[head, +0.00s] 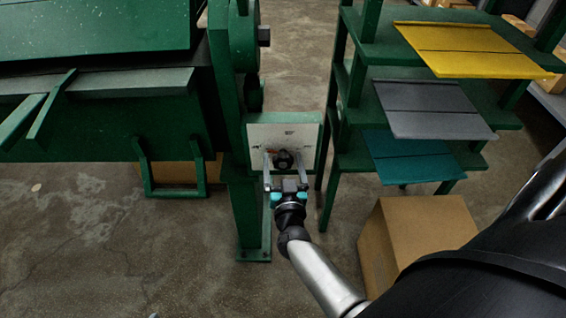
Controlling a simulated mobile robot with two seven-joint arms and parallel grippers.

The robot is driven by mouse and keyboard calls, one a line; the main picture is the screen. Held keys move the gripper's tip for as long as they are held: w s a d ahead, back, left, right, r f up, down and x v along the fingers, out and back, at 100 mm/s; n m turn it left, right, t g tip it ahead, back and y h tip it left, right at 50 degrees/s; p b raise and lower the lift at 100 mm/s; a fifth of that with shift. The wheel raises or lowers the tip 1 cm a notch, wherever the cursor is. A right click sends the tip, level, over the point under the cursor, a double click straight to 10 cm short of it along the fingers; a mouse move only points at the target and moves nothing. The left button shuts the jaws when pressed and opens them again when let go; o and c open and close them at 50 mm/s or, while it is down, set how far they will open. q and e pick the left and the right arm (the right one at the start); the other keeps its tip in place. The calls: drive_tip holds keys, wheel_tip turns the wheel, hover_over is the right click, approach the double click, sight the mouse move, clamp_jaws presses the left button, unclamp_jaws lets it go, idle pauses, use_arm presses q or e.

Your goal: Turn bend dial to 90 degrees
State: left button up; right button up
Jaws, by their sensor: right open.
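The bend dial is a small black round knob (284,160) on a pale panel (260,133) fixed to the side of a green bending machine (240,190). The panel's printed marks are too small to read, and the knob's pointing direction cannot be told. My right gripper (285,162) is open in front of the panel, one finger on each side of the knob. Whether the fingers touch the knob cannot be told. The gripper body hides the area just below the knob.
A green rack (368,52) right of the machine holds yellow (470,48), grey (435,108) and teal (412,155) sheets. A cardboard box (415,235) stands on the floor near my right arm. The concrete floor (120,250) at lower left is clear.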

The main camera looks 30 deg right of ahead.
drive_tip(key=c, duration=1.3)
drive_tip(key=shift+c, duration=0.2)
